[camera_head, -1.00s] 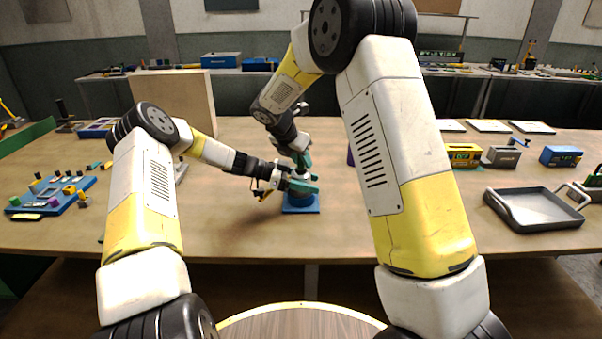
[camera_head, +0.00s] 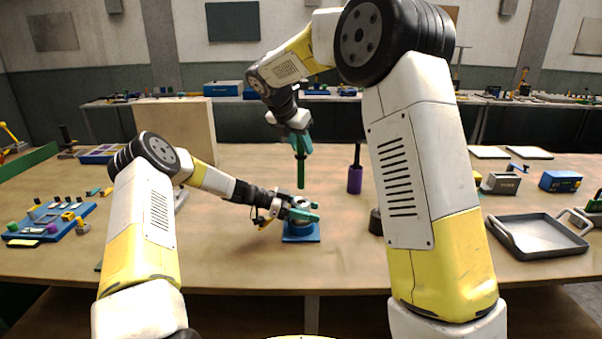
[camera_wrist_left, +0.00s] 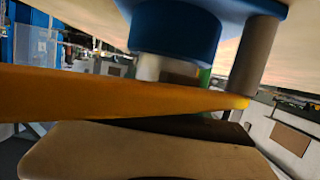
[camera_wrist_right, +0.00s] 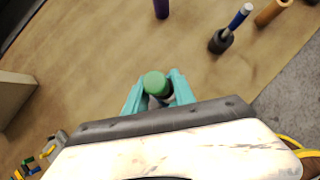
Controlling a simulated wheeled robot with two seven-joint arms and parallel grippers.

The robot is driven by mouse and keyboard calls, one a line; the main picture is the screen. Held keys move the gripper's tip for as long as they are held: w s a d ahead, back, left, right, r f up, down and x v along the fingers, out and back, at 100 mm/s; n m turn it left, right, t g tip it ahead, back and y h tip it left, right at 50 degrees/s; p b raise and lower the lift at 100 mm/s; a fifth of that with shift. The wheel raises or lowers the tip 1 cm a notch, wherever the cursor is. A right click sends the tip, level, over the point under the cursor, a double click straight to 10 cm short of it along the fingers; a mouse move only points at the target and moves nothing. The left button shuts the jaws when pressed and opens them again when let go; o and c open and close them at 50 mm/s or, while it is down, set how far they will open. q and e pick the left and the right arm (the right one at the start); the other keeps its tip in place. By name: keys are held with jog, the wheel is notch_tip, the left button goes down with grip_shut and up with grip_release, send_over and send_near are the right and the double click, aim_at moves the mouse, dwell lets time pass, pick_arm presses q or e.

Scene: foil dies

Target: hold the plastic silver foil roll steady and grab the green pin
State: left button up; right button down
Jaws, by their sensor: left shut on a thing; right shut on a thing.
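The green pin (camera_head: 301,173) hangs upright in my right gripper (camera_head: 301,145), clear above the foil roll. Its round green top (camera_wrist_right: 156,82) shows between the teal fingers in the right wrist view. The silver foil roll (camera_head: 301,202) stands on a blue base (camera_head: 300,237) on the table. My left gripper (camera_head: 303,214) is shut on the roll from the left, and its fingers hide part of it. In the left wrist view, a pale silver part (camera_wrist_left: 160,68) shows beside a blue round part (camera_wrist_left: 175,35); the close view hides the finger contact.
A purple cylinder (camera_head: 355,180) with a dark top stands right of the pin. A grey tray (camera_head: 540,236) lies at right. A blue board (camera_head: 50,222) with small parts lies at left, with a tan panel (camera_head: 175,130) behind. Bare table lies in front of the base.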

notch_tip(320, 180, up, 14)
dwell(0.3)
pick_arm(q)
jog(key=o, duration=1.7)
